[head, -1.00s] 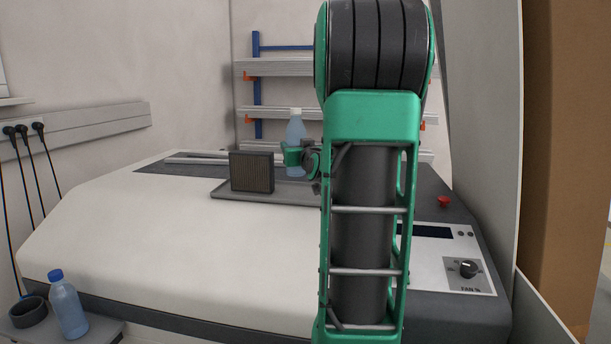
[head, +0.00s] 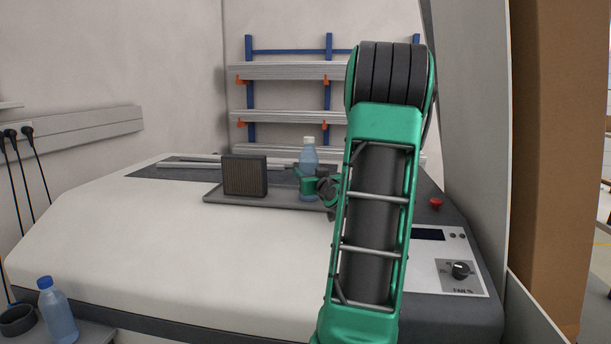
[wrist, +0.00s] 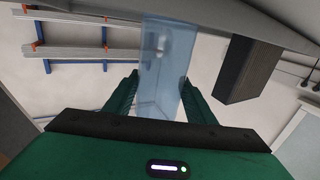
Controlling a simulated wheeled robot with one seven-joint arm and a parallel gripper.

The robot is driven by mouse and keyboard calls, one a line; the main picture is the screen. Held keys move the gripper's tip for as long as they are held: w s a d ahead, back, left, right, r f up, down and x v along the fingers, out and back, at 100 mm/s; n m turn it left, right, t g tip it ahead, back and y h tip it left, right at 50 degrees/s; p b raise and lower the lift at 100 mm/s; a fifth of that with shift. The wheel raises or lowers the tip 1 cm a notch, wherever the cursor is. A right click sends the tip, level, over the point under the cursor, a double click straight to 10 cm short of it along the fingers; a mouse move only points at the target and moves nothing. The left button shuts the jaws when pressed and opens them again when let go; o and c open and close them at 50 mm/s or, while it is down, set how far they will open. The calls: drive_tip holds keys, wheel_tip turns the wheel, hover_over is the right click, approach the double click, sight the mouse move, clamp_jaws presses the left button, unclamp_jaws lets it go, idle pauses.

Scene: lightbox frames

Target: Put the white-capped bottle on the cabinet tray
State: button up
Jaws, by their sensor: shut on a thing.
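The white-capped bottle (head: 308,158) is pale blue and upright, at the right part of the grey tray (head: 272,200) on top of the white cabinet (head: 150,240). My gripper (head: 310,185) is shut around the bottle's lower body. In the wrist view the bottle (wrist: 163,65) stands between the two green fingers (wrist: 160,97). The bottle's base appears at or just above the tray; I cannot tell whether it touches. My arm hides the tray's right end.
A dark ribbed box (head: 245,176) stands on the tray left of the bottle. A blue-capped bottle (head: 58,312) and a dark ring-shaped cup (head: 17,320) sit at lower left. A red button (head: 436,204) and a fan knob (head: 460,270) are on the cabinet's right.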

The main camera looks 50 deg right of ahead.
drive_tip(key=o, duration=1.1)
drive_tip(key=shift+c, duration=0.2)
drive_tip(key=v, duration=1.2)
drive_tip(key=shift+r, duration=0.1)
